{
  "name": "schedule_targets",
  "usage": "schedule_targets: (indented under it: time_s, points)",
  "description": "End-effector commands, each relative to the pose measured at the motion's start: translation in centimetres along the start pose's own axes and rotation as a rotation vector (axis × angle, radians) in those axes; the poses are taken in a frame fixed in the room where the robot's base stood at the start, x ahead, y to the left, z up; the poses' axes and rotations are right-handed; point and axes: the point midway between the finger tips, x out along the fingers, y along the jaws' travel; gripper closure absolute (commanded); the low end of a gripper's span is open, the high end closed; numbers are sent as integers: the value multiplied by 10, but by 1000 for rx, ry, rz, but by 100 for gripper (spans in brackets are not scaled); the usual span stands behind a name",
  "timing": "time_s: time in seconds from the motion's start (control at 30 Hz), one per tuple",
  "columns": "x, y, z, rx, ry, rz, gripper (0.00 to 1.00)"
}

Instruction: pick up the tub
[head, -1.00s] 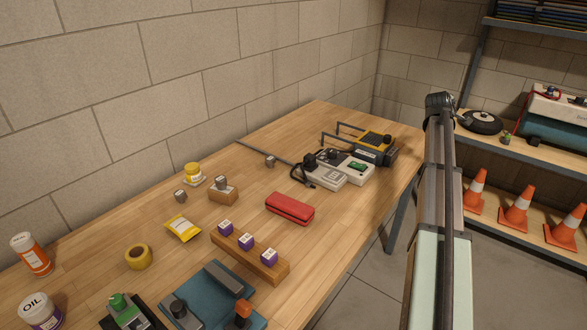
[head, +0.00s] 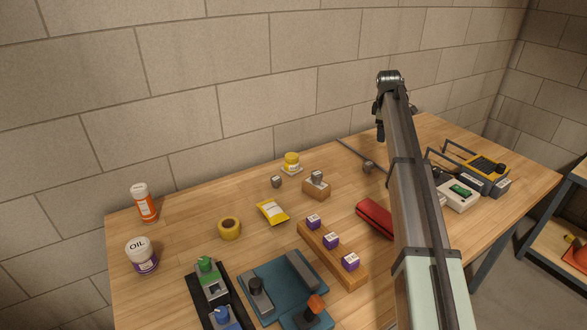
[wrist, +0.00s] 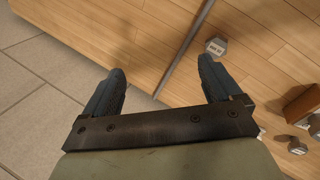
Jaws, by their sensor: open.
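Several small containers could be the tub, and I cannot tell which is meant. A white tub marked OIL (head: 141,255), with a purple lower part, stands upright at the table's left end. A yellow tub (head: 291,162) stands by the back wall. An orange and white bottle (head: 144,203) stands behind the OIL tub. My gripper (wrist: 162,68) is open with nothing between its fingers, above the table by a thin rod. It is to the right of all these containers; none of them shows clearly in the wrist view.
A wooden rack (head: 331,254) with purple-sided cubes, a red case (head: 374,218), yellow tape (head: 230,228) and a yellow packet (head: 272,211) lie mid-table. Blue (head: 275,285) and black trays are in front. A grey weight (wrist: 215,47) lies near my gripper. Bare wood surrounds the OIL tub.

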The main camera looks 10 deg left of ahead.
Motion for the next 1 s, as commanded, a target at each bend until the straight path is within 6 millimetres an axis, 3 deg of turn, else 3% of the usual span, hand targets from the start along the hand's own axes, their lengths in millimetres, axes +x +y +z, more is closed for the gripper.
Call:
schedule_targets:
  time_s: [0.03, 0.3, 0.5, 0.6, 0.77, 1.0]
  points:
    - [-4, -8, -34, -36, 13, -33, 9]
    - [-34, -76, -182, -221, 64, -226, 9]
    - [-57, -124, -256, -333, 83, -334, 9]
    - [-65, -139, -275, -365, 86, -365, 9]
    - [-68, -150, -287, -386, 88, -385, 9]
    - [-46, -159, -287, -387, 87, -387, 9]
